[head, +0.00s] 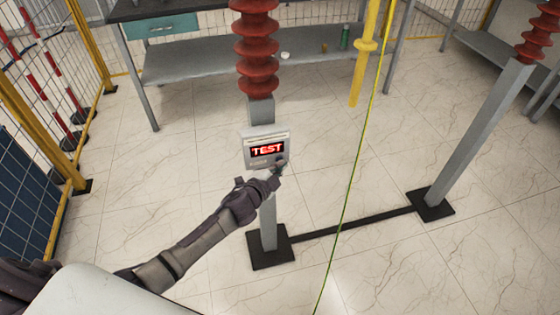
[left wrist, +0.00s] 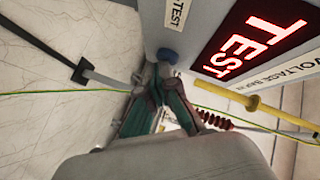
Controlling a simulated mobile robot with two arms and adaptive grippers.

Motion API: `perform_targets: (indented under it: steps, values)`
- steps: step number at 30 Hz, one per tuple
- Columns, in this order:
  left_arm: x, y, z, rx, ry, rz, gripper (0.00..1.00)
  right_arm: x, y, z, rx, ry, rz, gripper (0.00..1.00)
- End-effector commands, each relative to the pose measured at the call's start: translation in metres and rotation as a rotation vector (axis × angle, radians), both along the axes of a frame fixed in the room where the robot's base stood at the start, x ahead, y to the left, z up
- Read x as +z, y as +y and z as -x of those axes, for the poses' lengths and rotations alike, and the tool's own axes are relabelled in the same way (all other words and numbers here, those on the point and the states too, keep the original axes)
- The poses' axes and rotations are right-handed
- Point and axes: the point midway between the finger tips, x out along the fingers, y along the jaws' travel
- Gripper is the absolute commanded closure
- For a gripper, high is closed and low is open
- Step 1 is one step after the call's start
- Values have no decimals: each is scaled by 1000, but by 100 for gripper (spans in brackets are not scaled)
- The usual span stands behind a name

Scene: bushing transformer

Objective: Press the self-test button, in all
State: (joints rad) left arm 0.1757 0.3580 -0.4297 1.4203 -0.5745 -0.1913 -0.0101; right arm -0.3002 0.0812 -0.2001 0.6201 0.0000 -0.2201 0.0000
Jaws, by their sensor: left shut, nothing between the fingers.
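The voltage indicator box (head: 255,160) is fixed to a grey post below a red ribbed insulator. Its dark display (head: 267,149) shows TEST in lit red letters, also large in the left wrist view (left wrist: 248,40). A blue round button (left wrist: 167,54) sits on the box face beside a small TEST label (left wrist: 175,14). My left gripper (head: 279,165) is at the box's lower right corner. In the left wrist view its fingers (left wrist: 160,74) are shut and empty, with the tips right at the button. I cannot tell whether they touch it. My right gripper is not in view.
A red insulator (head: 256,50) stands above the box. A yellow-green cable (head: 352,165) hangs right of the post, near a yellow pole (head: 364,60). A grey workbench (head: 200,64) is behind. Yellow-framed fencing (head: 40,130) stands at left. The tiled floor between is open.

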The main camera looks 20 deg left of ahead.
Motion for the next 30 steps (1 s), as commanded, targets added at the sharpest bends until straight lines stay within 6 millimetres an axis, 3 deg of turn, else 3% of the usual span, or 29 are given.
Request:
perform_targets:
  steps: [22,30]
  values:
    - [0,-10,16,0,0,0,100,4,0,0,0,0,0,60]
    - [0,-24,36,0,1,3,100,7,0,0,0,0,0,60]
